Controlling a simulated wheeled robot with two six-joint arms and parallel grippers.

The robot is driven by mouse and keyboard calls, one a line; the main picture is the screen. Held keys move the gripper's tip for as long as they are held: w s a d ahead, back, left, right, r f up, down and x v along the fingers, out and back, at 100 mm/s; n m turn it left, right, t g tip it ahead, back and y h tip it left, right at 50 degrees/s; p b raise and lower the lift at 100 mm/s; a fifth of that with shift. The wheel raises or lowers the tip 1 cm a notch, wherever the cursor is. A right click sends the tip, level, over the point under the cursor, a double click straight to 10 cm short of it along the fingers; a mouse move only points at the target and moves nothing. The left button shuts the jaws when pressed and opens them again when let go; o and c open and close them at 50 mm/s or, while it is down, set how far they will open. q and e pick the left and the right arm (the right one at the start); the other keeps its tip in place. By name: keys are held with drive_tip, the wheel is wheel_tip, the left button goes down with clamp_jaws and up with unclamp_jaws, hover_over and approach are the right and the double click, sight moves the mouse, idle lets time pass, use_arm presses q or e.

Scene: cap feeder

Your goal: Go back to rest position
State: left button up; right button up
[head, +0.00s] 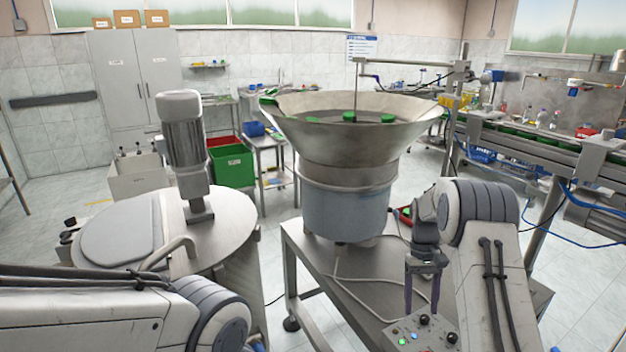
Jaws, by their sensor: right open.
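My right gripper (422,300) hangs down at the front right, above the control box (420,334) on the feeder's table. Its two dark fingers are apart, with nothing seen between them. My left arm comes in at the lower left, but its gripper is out of view. The cap feeder (345,213) stands in the middle on a metal table (312,262). A few green caps (388,119) show in its wide steel bowl (350,148).
A round steel tank (235,222) with an upright motor (184,133) stands at the left. A conveyor (540,143) runs along the right. Green and red crates (232,166) stand further back.

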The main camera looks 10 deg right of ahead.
drive_tip(key=s+a+r+n+t, duration=0.15)
drive_tip(key=s+a+r, duration=0.3)
drive_tip(key=a, duration=0.55)
drive_tip(key=s+a+r+n+t, duration=0.1)
drive_tip(key=s+a+r+n, duration=0.15)
drive_tip(key=a+r, duration=0.5)
drive_tip(key=s+a+n+t, duration=0.1)
drive_tip(key=s+a, duration=0.4)
drive_tip(key=s, duration=0.6)
drive_tip(key=s+a+n, duration=0.3)
drive_tip(key=s+a, duration=0.2)
drive_tip(key=s, duration=0.6)
drive_tip(key=shift+s+r+n+t, duration=0.15)
drive_tip(key=shift+r+n+t, duration=0.15)
drive_tip(key=shift+r+t, duration=0.05)
